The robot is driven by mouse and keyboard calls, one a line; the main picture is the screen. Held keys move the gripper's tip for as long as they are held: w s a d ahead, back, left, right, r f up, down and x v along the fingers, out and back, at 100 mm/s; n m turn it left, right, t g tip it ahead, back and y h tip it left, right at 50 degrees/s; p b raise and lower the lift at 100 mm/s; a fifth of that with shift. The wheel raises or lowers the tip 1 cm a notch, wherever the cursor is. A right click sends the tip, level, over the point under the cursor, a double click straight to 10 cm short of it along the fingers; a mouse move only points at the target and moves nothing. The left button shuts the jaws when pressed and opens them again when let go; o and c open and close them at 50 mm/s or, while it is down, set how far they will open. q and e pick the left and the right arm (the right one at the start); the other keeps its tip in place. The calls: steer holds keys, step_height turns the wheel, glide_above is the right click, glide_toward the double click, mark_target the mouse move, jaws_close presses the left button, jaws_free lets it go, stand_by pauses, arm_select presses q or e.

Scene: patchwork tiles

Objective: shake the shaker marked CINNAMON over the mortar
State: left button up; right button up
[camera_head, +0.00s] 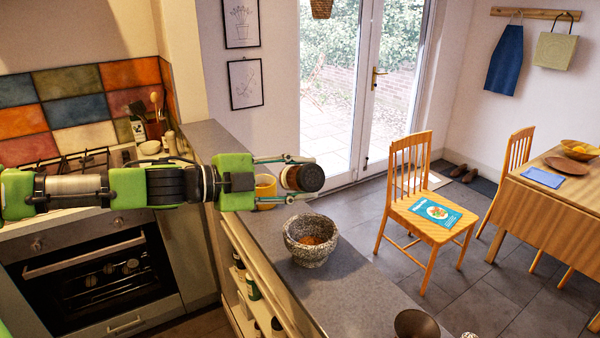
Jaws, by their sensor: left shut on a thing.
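A small shaker (301,178) with a dark cap and an orange-brown body is held in my left gripper (290,177). It is tipped on its side, with the dark cap toward the right. No marking on it can be read from here. The gripper's two fingers are shut around it. The grey speckled stone mortar (304,253) stands on the counter below the shaker and a little nearer. Some reddish-brown powder lies inside the mortar. My right gripper does not show.
A yellow mug (265,188) stands on the grey counter (345,300) behind the mortar, near the gripper. A dark brown bowl-like object (416,323) is at the counter's near end. A wooden chair (425,215) with a book stands beyond, on the floor.

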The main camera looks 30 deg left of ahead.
arm_select(q)
steer(key=shift+w+a+r+n, duration=0.1)
steer(key=shift+n, duration=0.5)
steer(key=shift+r, duration=0.1)
steer(key=shift+r+n+h+p, duration=0.3)
steer(key=shift+n+h+p, duration=0.15)
steer(key=shift+p, duration=0.2)
steer(key=n, duration=0.1)
steer(key=n+h, duration=0.1)
steer(key=n, duration=0.1)
steer(key=shift+r+n+p, duration=0.25)
steer(key=shift+r+p, duration=0.05)
steer(key=shift+r, duration=0.05)
steer(key=n, duration=0.2)
steer(key=r+n+h, duration=0.1)
steer(key=n, duration=0.1)
steer(key=shift+r+n, duration=0.1)
steer(key=shift+n, duration=0.2)
steer(key=shift+r+n, duration=0.2)
steer(key=shift+n, duration=0.3)
